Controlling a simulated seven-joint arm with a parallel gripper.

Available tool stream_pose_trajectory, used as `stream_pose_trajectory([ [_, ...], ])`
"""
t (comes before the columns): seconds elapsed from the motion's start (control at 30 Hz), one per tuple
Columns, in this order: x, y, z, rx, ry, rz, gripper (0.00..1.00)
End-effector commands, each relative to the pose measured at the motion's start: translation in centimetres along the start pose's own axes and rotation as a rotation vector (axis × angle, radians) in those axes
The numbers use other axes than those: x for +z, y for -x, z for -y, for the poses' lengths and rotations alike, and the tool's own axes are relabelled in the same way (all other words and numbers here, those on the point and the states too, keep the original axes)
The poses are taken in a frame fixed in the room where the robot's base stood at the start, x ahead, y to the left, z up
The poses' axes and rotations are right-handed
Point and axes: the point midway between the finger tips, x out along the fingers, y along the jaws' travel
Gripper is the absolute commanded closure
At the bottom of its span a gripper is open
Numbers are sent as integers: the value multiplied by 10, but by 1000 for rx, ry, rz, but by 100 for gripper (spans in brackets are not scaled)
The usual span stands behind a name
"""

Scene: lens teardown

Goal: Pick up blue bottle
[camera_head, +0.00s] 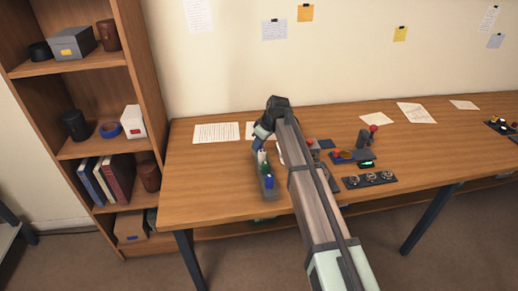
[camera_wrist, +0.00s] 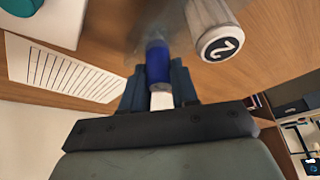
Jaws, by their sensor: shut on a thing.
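The blue bottle (camera_wrist: 157,64) is between the two dark fingers of my gripper (camera_wrist: 159,82) in the wrist view, with a white section at the end nearest the palm. My gripper is shut on it. In the head view my gripper (camera_head: 262,148) is above a grey rack (camera_head: 270,194) on the left part of the table. Small blue and green shapes show at the rack. I cannot tell whether the blue bottle is clear of the rack. Its far end is blurred in the wrist view.
A white cylinder marked 2 (camera_wrist: 220,42) is close to the right of the blue bottle in the wrist view. A printed sheet (camera_head: 216,132) lies at the back left. A dark tray with round parts (camera_head: 370,180) is right of my arm. The table's front left is clear.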

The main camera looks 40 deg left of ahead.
Motion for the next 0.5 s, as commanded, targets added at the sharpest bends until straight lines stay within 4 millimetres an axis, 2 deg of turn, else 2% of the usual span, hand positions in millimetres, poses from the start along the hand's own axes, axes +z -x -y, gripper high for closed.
stream_pose_trajectory([
  [0.1,0,0,0,0,0,0,98],
  [0.33,-1,2,0,0,0,0,98],
  [0.5,-8,18,-1,2,1,-2,99],
])
